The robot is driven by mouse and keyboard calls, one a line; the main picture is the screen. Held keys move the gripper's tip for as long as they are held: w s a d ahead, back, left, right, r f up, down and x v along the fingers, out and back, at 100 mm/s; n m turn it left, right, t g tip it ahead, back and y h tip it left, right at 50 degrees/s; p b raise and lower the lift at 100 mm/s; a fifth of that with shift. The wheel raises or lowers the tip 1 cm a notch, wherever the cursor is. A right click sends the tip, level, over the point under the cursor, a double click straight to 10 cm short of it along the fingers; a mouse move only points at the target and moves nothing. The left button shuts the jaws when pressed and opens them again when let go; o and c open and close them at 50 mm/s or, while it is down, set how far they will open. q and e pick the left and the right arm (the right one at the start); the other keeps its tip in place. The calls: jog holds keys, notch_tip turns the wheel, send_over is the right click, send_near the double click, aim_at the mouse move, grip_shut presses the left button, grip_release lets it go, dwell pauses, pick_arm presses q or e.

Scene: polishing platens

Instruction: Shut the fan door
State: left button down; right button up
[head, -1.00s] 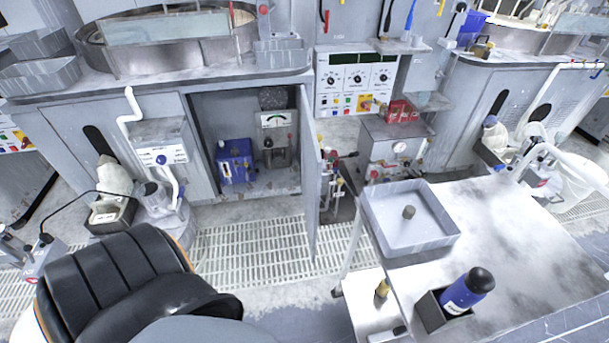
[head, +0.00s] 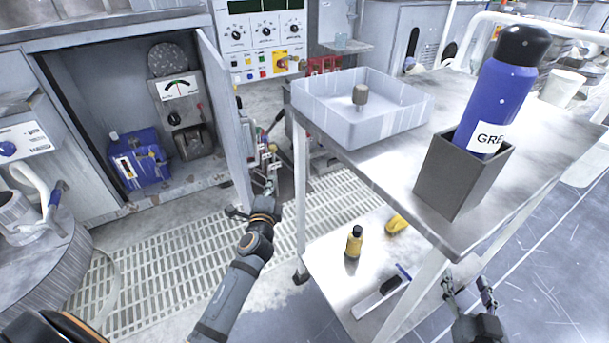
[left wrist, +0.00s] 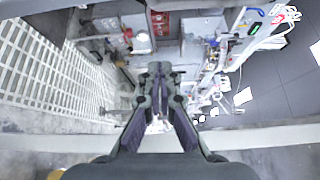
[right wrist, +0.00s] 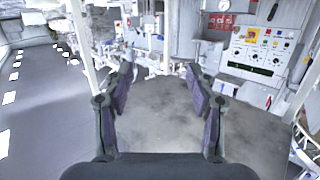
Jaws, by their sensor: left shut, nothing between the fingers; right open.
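The fan door (head: 226,120) is a grey panel standing open, swung outward from the right edge of the cabinet opening. Inside the open cabinet (head: 100,62) are a blue box (head: 140,160) and a gauge unit (head: 178,90) under a round dark grille. My left gripper (head: 270,186) is low, just right of the door's lower end. I cannot tell if it touches the door. Its fingers are together and empty in the left wrist view (left wrist: 158,75). My right gripper (head: 468,289) is open and empty right of the cart, and its spread fingers show in the right wrist view (right wrist: 160,85).
A cart (head: 400,165) stands right of the door. It carries a grey tray (head: 350,135) and a blue bottle (head: 492,100) in a dark holder. Its lower shelf (head: 325,265) holds a small yellow bottle (head: 354,242). Floor grating (head: 150,260) lies clear before the cabinet.

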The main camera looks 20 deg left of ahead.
pick_arm(q)
jog(key=b+x, duration=0.2)
jog(key=x, duration=0.8)
jog(key=shift+s+a+r, duration=0.1)
jog(key=shift+s+a, duration=0.5)
jog(key=shift+a, duration=0.2)
jog(key=shift+s+a, duration=0.6)
jog(key=shift+a, duration=0.2)
pick_arm(e)
notch_tip(320, 180, up, 20)
jog(key=s+n+t+y, duration=0.1)
jog(key=s+t, duration=0.1)
jog(key=t, duration=0.7)
jog(key=shift+w+f, duration=0.1)
jog(key=shift+f, duration=0.05)
